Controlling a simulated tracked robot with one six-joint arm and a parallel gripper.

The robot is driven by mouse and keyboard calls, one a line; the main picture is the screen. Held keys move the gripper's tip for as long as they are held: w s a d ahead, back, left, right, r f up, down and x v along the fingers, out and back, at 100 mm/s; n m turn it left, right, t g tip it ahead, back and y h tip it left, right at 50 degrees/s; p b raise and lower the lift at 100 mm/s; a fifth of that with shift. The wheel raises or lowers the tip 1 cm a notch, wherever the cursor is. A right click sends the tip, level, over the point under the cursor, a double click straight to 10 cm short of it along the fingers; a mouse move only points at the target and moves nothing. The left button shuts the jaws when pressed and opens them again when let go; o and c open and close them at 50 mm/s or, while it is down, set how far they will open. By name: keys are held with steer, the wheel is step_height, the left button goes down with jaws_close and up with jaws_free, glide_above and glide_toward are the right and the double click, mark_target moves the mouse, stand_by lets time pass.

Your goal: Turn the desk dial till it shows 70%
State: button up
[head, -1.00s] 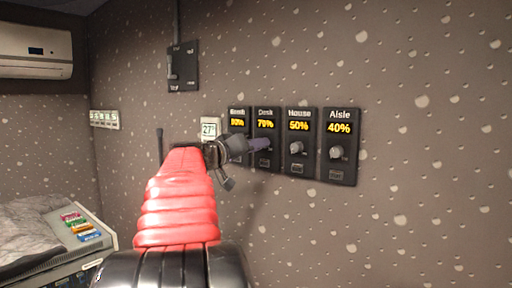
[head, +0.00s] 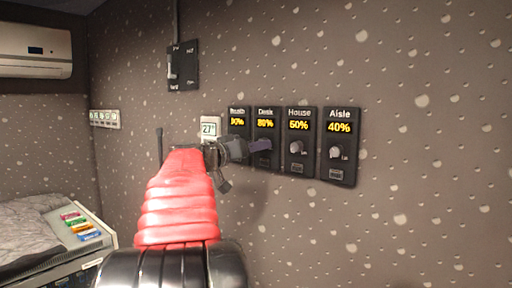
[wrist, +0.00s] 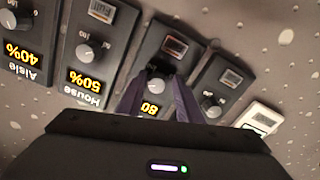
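The desk panel (head: 265,124) is on the wall in the head view, its yellow display reading 80%. In the wrist view, which is upside down, the desk panel's display (wrist: 151,108) shows 80, partly covered by a finger. The desk dial (wrist: 158,76) is a grey knob between my two purple fingertips. My gripper (wrist: 160,82) is shut on the desk dial, with a finger on each side of it. In the head view my gripper (head: 262,145) covers the desk dial.
The house panel (head: 299,125), reading about 50%, and the aisle panel (head: 340,128), reading 40%, are to the right. The booth panel (head: 237,122) is close on the left, its reading blurred. A thermostat (head: 209,129) shows 27. A switch plate (head: 183,66) is higher up.

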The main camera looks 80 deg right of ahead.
steer(key=shift+o, duration=0.8)
steer(key=shift+r, duration=0.2)
steer(key=shift+a, duration=0.2)
steer(key=v, duration=1.3)
steer(key=shift+w+a, duration=0.15)
steer(key=shift+a, duration=0.05)
steer(key=shift+f, duration=0.1)
steer(key=w+a+f+n+t+y, duration=0.3)
steer(key=w+a+f+n+t, duration=0.25)
steer(key=a+f, duration=0.5)
steer(key=w+a+f+n+t+y, duration=0.4)
steer(key=w+a+f+n, duration=0.15)
steer(key=a+f, duration=0.55)
steer(key=a+f+n+t+y, duration=0.1)
steer(key=a+f+n+y, duration=0.1)
steer(key=a, duration=0.8)
steer(key=s+a+f+n+t+y, duration=0.1)
steer(key=a+f+n+y, duration=0.2)
steer(key=a+f, duration=0.4)
steer(key=a+f+n+t+y, duration=0.1)
steer(key=a+f+n+y, duration=0.2)
steer(key=a, duration=1)
step_height(320, 180, down, 2)
steer(key=shift+s+a+f+y, duration=0.1)
steer(key=shift+s+a+y, duration=0.2)
steer(key=shift+y, duration=0.5)
